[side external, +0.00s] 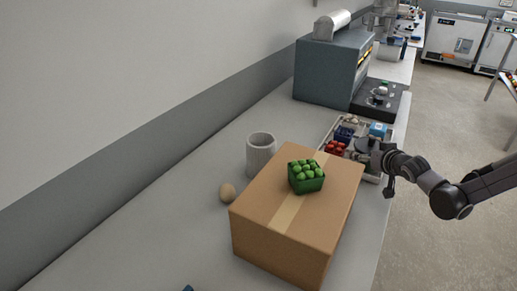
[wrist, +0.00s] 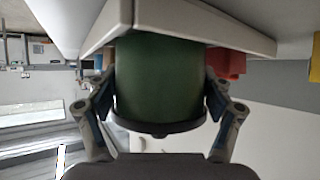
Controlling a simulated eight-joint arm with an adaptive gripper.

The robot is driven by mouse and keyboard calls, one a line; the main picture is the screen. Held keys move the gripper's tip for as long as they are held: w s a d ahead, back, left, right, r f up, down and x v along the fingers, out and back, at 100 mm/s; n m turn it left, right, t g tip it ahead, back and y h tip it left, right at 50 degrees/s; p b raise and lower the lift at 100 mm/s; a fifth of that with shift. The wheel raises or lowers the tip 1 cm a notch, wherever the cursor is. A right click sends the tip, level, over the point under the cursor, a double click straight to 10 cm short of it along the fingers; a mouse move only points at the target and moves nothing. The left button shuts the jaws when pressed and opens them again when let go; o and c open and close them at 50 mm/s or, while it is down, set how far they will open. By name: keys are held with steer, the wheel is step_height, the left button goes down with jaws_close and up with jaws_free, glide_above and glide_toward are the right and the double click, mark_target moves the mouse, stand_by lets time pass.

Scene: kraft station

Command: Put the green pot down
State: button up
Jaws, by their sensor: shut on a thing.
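The green pot (wrist: 158,80) is a dark green round body with a dark rim, large in the middle of the wrist view. My gripper (wrist: 160,100) is shut on it, with one finger on each side. In the side external view my gripper (side external: 371,158) is at the right edge of the counter, beside the tray and behind the cardboard box. The pot is small and mostly covered by my gripper there. I cannot tell whether the pot touches the tray or is held above it.
A pale tray (side external: 325,137) holds red, blue and other small items. The cardboard box (side external: 260,222) bears a green basket (side external: 306,182) of green fruit. A grey cup (side external: 261,155) and a brown egg-shaped thing (side external: 227,193) stand left of it.

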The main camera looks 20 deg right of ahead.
steer(key=shift+f, duration=0.3)
steer(key=shift+f, duration=0.1)
steer(key=o, duration=1.8)
steer(key=shift+f, duration=0.25)
steer(key=shift+c, duration=0.2)
steer(key=shift+r, duration=0.1)
steer(key=shift+r, duration=0.1)
steer(key=s+a+r+n+g+y, duration=0.1)
steer(key=s+r, duration=0.3)
steer(key=s, duration=1)
steer(key=s+r+n+g+y, duration=0.1)
steer(key=s+r+g, duration=0.3)
steer(key=s, duration=1.1)
steer(key=shift+s+a+r, duration=0.15)
steer(key=shift+s+a, duration=0.1)
steer(key=shift+a, duration=0.1)
